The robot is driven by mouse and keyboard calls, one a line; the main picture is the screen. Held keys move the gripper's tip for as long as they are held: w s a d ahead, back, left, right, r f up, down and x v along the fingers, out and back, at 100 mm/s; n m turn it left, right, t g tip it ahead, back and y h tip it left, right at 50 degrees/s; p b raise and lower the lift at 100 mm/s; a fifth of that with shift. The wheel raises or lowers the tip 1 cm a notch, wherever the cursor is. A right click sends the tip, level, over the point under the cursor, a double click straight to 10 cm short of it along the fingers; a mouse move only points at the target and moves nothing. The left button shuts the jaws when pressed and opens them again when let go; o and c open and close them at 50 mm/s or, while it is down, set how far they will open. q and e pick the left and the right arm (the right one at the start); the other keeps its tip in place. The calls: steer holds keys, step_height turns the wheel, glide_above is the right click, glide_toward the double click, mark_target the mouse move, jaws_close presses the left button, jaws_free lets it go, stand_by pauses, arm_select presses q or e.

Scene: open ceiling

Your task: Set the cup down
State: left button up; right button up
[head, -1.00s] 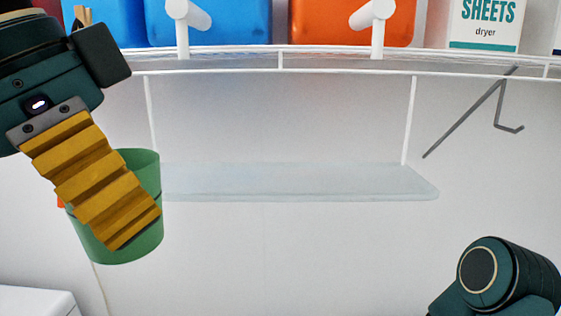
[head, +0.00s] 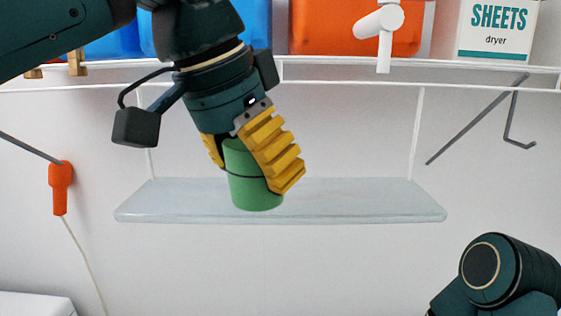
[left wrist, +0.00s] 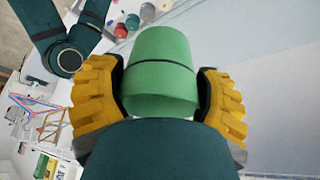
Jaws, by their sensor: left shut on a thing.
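The green cup (head: 254,190) is held upright by my left gripper (head: 248,172), whose yellow ridged fingers are shut on its sides. In the head view the cup is in front of or over the pale translucent shelf (head: 370,203); its bottom overlaps the shelf surface, and I cannot tell whether it touches. In the left wrist view the cup (left wrist: 160,72) sits between the two yellow fingers (left wrist: 160,100). My right gripper is not in view; only part of my right arm shows at lower right in the head view.
A white wire shelf (head: 330,68) above carries blue containers, an orange container (head: 325,25) and a dryer sheets box (head: 497,30). A grey bracket (head: 478,118) is at right. An orange-red plug (head: 61,187) hangs at left. The right half of the translucent shelf is clear.

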arm_select(q)
steer(key=shift+w+d, duration=0.45)
steer(key=shift+w, duration=0.05)
steer(key=shift+w+d+p, duration=0.4)
steer(key=shift+w+d, duration=0.6)
steer(key=shift+w, duration=0.05)
steer(key=shift+f+b, duration=0.3)
steer(key=shift+f, duration=0.55)
steer(key=shift+s, duration=0.1)
steer(key=o, duration=0.5)
steer(key=shift+a, duration=0.15)
steer(key=o, duration=0.4)
